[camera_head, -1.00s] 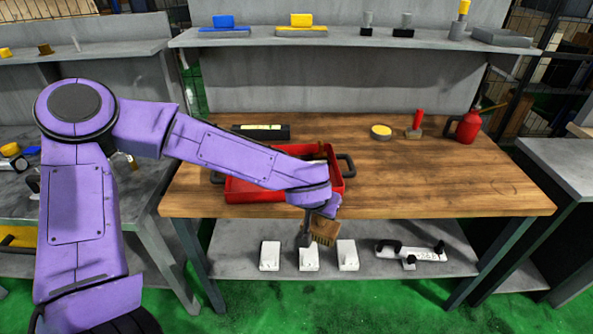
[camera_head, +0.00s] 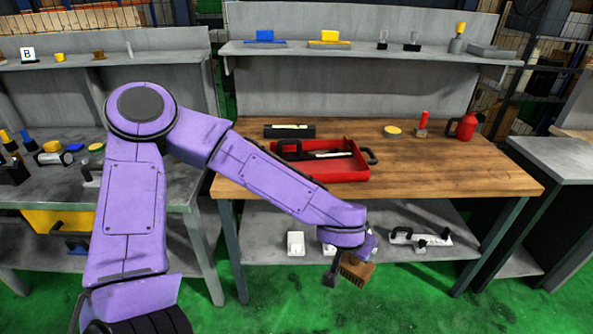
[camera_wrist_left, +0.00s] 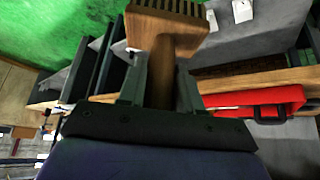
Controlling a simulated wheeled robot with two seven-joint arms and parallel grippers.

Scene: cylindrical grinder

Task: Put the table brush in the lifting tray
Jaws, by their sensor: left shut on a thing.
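The table brush (camera_head: 357,271) has a brown wooden block and bristles. My left gripper (camera_head: 343,268) is shut on its wooden handle and holds it in the air in front of the workbench, below the tabletop's front edge in the picture. In the left wrist view the brush (camera_wrist_left: 167,32) points away from my left gripper (camera_wrist_left: 160,88), with the handle between the fingers. The red lifting tray (camera_head: 340,177) with dark side handles lies on the wooden tabletop, behind the gripper. A long dark tool with a light strip lies in it. The tray also shows in the left wrist view (camera_wrist_left: 232,98). My right gripper is not in view.
A black case (camera_head: 289,131) stands behind the tray. A yellow round tin (camera_head: 393,132), a red-handled tool (camera_head: 422,124) and a red can (camera_head: 466,126) stand at the back right. The tabletop's right part is clear. White blocks (camera_head: 296,243) are on the lower shelf.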

